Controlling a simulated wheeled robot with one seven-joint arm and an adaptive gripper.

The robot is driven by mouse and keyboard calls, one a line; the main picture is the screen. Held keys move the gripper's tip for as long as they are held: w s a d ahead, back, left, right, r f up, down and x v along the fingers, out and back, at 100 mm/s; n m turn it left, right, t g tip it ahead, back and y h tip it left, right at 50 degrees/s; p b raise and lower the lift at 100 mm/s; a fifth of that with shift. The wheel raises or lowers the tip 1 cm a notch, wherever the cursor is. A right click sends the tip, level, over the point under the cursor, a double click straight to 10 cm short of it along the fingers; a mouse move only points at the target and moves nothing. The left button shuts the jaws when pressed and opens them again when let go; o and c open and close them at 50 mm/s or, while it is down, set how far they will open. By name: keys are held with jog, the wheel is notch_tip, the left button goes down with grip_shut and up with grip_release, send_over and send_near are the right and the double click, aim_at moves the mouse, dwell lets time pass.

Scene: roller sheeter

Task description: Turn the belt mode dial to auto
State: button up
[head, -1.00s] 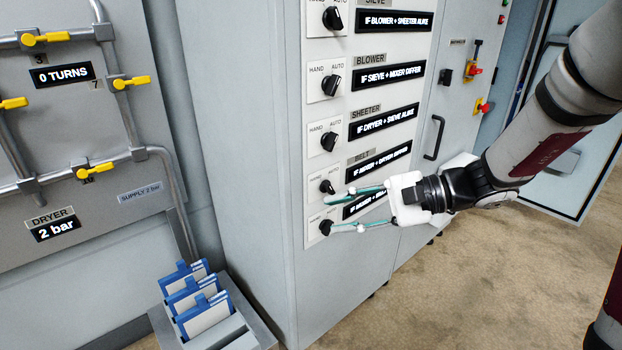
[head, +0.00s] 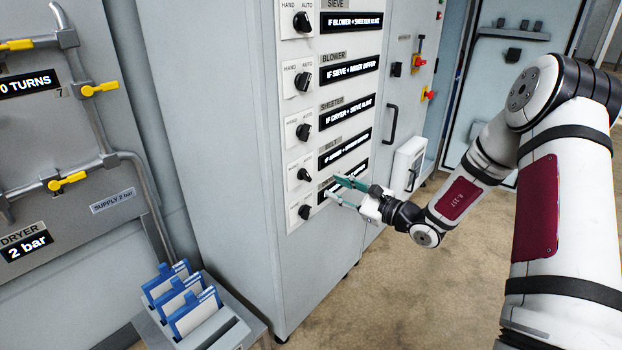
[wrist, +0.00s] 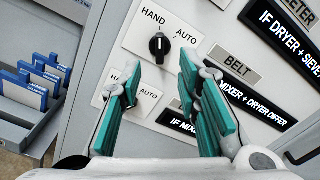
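The belt dial (head: 304,174) is a black knob on a white HAND/AUTO plate on the grey cabinet. In the wrist view the dial (wrist: 159,46) shows a white line pointing up toward HAND, and the BELT label (wrist: 238,68) is to its right. My gripper (head: 332,187) is open and empty, near the panel at the lower right of the dial. In the wrist view its teal-padded fingers (wrist: 160,88) are apart, with the dial just beyond and between their tips. No contact with the dial shows.
Another dial (head: 304,211) sits below, mostly hidden by my left finger in the wrist view. The sheeter dial (head: 304,131) is above. A condition display (head: 344,148) is beside the belt dial. A holder of blue-framed cards (head: 190,300) stands at lower left. Open floor lies right.

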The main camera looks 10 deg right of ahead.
aim_at(308, 175)
jog(key=x, duration=0.9)
jog(key=shift+w+a+b, duration=0.1)
jog(key=shift+b, duration=0.25)
grip_shut()
